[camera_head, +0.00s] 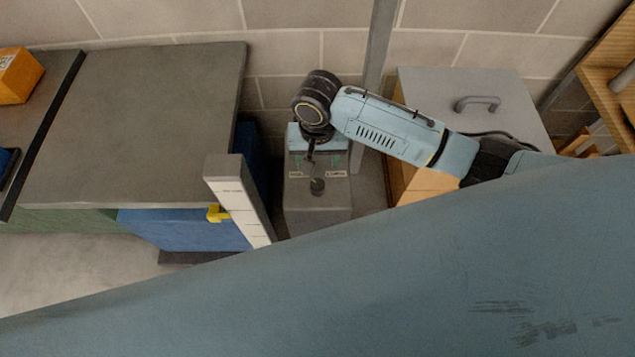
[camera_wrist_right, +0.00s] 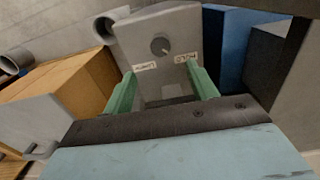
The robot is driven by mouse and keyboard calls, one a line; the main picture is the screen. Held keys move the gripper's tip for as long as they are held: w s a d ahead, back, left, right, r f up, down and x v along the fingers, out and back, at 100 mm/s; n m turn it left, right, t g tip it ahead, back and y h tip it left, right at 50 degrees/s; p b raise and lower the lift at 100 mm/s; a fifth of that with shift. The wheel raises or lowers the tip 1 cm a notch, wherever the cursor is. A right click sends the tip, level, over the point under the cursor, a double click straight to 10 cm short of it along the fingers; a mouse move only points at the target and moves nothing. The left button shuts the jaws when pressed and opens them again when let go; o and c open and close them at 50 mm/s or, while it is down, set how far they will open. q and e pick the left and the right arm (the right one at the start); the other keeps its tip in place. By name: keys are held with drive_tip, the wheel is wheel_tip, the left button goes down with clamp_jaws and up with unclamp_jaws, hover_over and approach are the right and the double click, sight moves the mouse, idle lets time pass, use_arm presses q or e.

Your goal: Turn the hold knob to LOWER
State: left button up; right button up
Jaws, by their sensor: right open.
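The hold knob (camera_head: 317,186) is a small dark round knob on a grey control box (camera_head: 318,213). It also shows in the right wrist view (camera_wrist_right: 160,46), where I cannot clearly tell which way it points. Two small pale labels sit beside it; in the wrist view the left one (camera_wrist_right: 145,67) seems to read LOWER and the right one (camera_wrist_right: 187,58) HOLD. My right gripper (camera_head: 317,161) is over the box, just beyond the knob in the head view. Its green fingers (camera_wrist_right: 163,88) are spread with nothing between them, apart from the knob. My left gripper is out of view.
A pale post (camera_head: 237,200) with a yellow bracket (camera_head: 218,213) stands left of the box, by a large grey-topped surface (camera_head: 155,120) and a blue panel (camera_head: 180,230). A grey lidded case with a handle (camera_head: 478,103) is at right. A grey upright (camera_head: 378,50) rises behind.

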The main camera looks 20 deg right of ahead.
wheel_tip(320, 180, down, 12)
drive_tip(key=b, duration=0.2)
drive_tip(key=shift+r+b, duration=0.15)
drive_tip(key=shift+b, duration=0.15)
drive_tip(key=shift+c, duration=0.2)
drive_tip(key=c, duration=1)
